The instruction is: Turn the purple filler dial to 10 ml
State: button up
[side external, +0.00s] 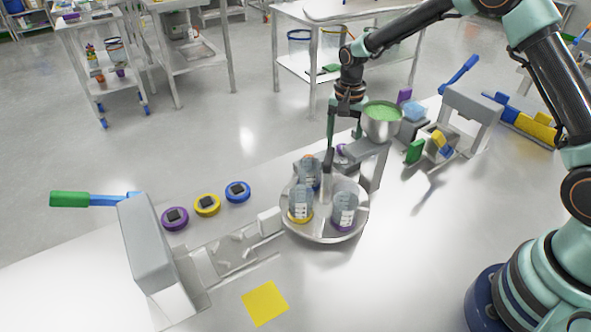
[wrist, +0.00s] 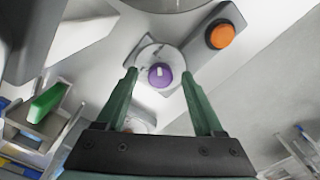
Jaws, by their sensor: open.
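The purple filler dial (wrist: 160,78) shows in the wrist view with a short white mark on its face. It sits on a pale round plate (wrist: 148,54) whose markings are too small to read. My gripper (wrist: 159,74) is open, with one green finger on each side of the dial; I see gaps between fingers and dial. In the side external view my gripper (side external: 329,166) points down beside the filler stand, and a bit of the purple dial (side external: 342,150) shows behind it. Contact cannot be told there.
A metal hopper of green granules (side external: 382,118) stands right of my gripper. A round turntable (side external: 322,236) with jars is below. An orange button (wrist: 221,35) is near the dial. Purple (side external: 175,218), yellow (side external: 207,205) and blue lids (side external: 237,191) lie left.

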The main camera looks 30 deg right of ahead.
jog(key=shift+f, duration=0.1)
grip_shut()
jog(key=shift+n, duration=0.8)
grip_release()
notch_tip(320, 180, up, 12)
dwell(0.4)
